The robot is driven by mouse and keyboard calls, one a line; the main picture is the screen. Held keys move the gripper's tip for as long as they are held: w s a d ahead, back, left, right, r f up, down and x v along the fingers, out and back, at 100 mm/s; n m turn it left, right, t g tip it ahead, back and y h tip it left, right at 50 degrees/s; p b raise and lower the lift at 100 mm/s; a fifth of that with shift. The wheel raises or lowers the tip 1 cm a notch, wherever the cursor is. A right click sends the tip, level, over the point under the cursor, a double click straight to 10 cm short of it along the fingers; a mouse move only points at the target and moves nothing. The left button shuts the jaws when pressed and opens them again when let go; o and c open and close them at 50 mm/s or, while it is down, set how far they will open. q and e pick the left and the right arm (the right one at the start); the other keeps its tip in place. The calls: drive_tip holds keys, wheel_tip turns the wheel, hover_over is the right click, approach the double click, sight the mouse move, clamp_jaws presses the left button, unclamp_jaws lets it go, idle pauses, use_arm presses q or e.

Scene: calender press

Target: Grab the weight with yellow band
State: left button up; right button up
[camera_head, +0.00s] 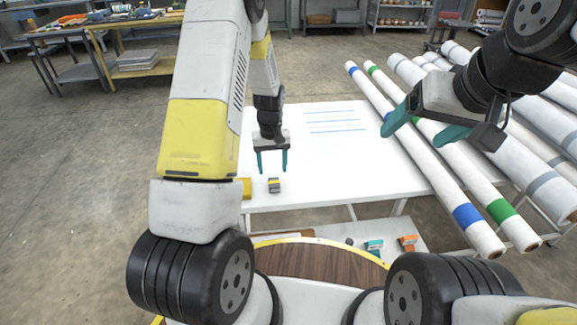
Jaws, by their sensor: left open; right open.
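A small dark grey weight with a yellow band (274,186) stands on the white table (345,180) near its front edge. My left gripper (273,170) points down with its two teal fingers apart, open and empty. In the picture its fingertips are just above the weight; I cannot tell the exact height gap. My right gripper (426,128) is open and empty at the upper right, in front of the long rolls and well away from the weight.
A yellow block (246,188) stands left of the weight, partly behind my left arm. Long white rolls with blue (467,216) and green (502,211) bands lie along the right. Orange (407,243) and teal (374,247) tools lie on a lower shelf. The table's middle is clear.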

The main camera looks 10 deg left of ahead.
sight(274, 182)
use_arm(q)
wheel_tip(274, 182, down, 6)
drive_tip(key=shift+d+f, duration=0.1)
drive_tip(key=shift+d, duration=0.05)
clamp_jaws()
idle(0.3)
